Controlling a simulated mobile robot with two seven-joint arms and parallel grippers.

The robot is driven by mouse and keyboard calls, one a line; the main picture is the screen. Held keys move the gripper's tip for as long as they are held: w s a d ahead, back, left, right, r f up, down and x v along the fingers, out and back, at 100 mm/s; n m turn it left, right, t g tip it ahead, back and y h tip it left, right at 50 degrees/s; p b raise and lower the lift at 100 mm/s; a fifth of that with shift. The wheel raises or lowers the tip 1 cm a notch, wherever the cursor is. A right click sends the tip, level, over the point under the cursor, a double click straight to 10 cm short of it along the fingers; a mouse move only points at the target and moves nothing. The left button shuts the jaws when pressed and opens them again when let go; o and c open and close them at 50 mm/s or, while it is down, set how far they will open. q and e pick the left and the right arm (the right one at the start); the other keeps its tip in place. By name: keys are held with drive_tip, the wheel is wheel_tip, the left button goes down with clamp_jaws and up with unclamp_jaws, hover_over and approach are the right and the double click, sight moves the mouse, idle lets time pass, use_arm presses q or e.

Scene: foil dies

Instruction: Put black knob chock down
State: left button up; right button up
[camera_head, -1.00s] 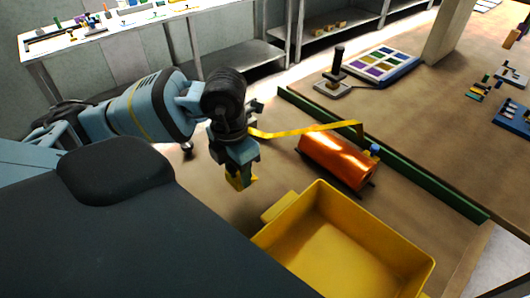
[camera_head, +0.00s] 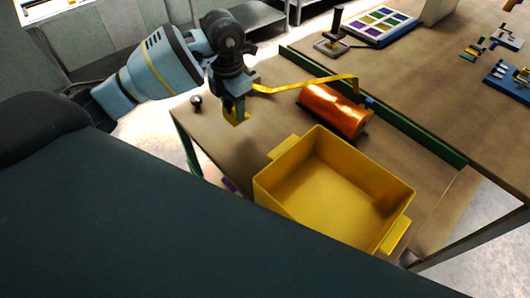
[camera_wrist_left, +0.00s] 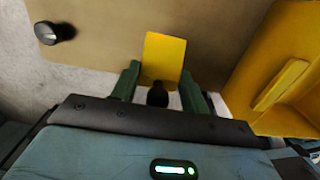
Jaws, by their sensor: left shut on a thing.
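My left gripper (camera_head: 235,108) is shut on the black knob chock, over the left part of the brown workbench. The chock shows as a yellow block (camera_head: 240,118) below the fingers. In the left wrist view its yellow plate (camera_wrist_left: 163,60) sticks out past the two green fingers (camera_wrist_left: 160,88), and its black knob (camera_wrist_left: 157,95) sits between them. Whether the chock touches the bench cannot be told. My right gripper is not in view.
A yellow bin (camera_head: 400,238) stands right of the gripper. An orange foil roll (camera_head: 335,110) lies behind it, with a yellow strip (camera_head: 300,87) reaching towards my arm. A small dark knob (camera_head: 196,102) stands near the bench's left edge. Bare bench lies between gripper and bin.

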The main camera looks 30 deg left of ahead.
use_arm(q)
drive_tip(key=shift+f, duration=4.3)
drive_tip(key=shift+f, duration=0.1)
drive_tip(key=shift+f, duration=0.1)
drive_tip(key=o, duration=1)
wheel_tip(320, 180, up, 12)
drive_tip(key=shift+r, duration=0.25)
